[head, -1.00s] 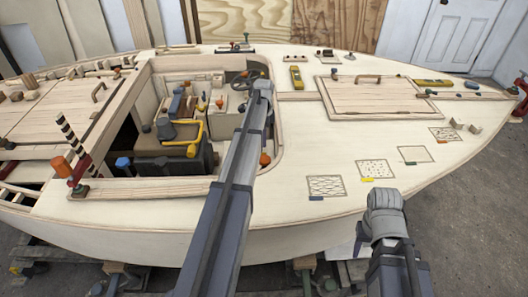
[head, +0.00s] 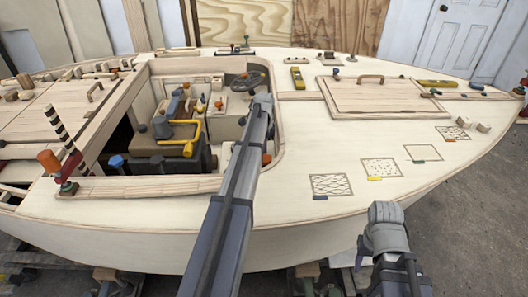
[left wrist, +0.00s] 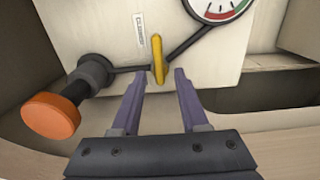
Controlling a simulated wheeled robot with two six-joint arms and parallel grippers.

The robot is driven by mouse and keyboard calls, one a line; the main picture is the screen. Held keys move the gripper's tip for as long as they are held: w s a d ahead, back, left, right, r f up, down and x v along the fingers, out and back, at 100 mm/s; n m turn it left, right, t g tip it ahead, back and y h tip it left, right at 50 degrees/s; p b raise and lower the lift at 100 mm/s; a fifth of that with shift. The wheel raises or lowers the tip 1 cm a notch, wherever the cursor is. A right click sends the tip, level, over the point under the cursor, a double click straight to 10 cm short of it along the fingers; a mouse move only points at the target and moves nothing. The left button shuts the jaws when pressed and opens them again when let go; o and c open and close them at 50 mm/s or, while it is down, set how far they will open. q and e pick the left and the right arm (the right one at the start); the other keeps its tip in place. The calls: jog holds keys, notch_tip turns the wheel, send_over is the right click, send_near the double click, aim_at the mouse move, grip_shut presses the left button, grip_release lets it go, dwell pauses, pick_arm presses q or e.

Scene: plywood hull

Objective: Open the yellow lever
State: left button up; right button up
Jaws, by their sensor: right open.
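The yellow lever (left wrist: 157,58) is a slim bar, upright in the left wrist view, on a dark pipe in front of a pale panel. A small label (left wrist: 138,30) beside it seems to read CLOSED. My left gripper (left wrist: 160,74) is open, its two fingers apart just below the lever, one to each side of its line. I see no contact. In the head view my left arm reaches into the cockpit and its fingers are hidden. My right gripper (head: 385,214) is at the lower right, outside the hull and empty; its fingers do not show clearly.
An orange knob (left wrist: 50,117) on a black stem is left of the lever, and a round gauge (left wrist: 217,8) is at upper right. The cockpit also holds an engine with a yellow handle (head: 196,131). The cockpit's wooden rim (head: 150,187) lies in front.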

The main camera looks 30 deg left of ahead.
pick_arm(q)
grip_shut()
dwell(0.6)
jog(key=n, duration=0.4)
jog(key=shift+n, duration=0.4)
jog(key=n, duration=0.9)
jog(key=shift+n, duration=2.2)
